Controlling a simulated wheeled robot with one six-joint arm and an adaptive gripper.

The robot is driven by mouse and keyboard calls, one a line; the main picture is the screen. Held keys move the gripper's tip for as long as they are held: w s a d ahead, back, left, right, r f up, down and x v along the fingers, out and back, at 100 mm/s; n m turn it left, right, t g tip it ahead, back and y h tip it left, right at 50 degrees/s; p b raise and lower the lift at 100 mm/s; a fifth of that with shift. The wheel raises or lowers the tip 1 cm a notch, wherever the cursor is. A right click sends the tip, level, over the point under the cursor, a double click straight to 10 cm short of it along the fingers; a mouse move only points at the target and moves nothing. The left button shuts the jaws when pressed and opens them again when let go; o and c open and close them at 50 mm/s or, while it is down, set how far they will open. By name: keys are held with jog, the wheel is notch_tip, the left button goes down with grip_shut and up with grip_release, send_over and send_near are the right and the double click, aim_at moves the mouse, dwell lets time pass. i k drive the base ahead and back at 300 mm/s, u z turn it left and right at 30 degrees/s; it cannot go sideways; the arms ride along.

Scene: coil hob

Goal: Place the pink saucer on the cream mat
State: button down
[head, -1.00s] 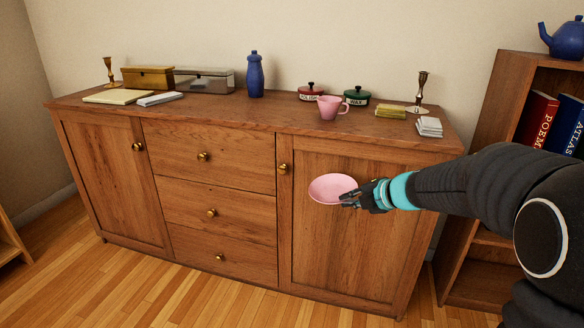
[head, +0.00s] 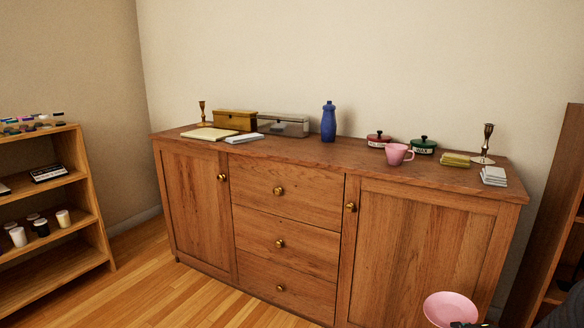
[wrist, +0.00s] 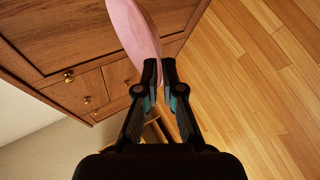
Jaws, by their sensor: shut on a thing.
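The pink saucer (head: 450,306) is in the air in front of the sideboard's right door, at the bottom of the head view. My gripper (wrist: 159,72) is shut on its rim; the saucer also shows between the fingertips in the wrist view (wrist: 134,28). In the head view only a dark bit of the gripper (head: 468,324) shows at the bottom edge. A flat cream rectangle, which looks like the cream mat (head: 208,134), lies at the left end of the sideboard top. Nothing stands on it.
On the wooden sideboard (head: 290,158), a white book (head: 244,138) lies right of the mat. A candlestick (head: 202,113), a brass-coloured box (head: 235,120) and a glassy box (head: 283,125) stand behind. A blue bottle (head: 328,122) and pink cup (head: 398,153) stand farther right.

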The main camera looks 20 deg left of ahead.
aim_at(223, 133)
jog(key=u, duration=0.4)
jog(key=k, duration=0.95)
jog(key=u, duration=1.35)
jog(key=i, duration=1.9)
jog(key=z, duration=1.1)
jog(key=i, duration=0.55)
jog(key=z, duration=0.55)
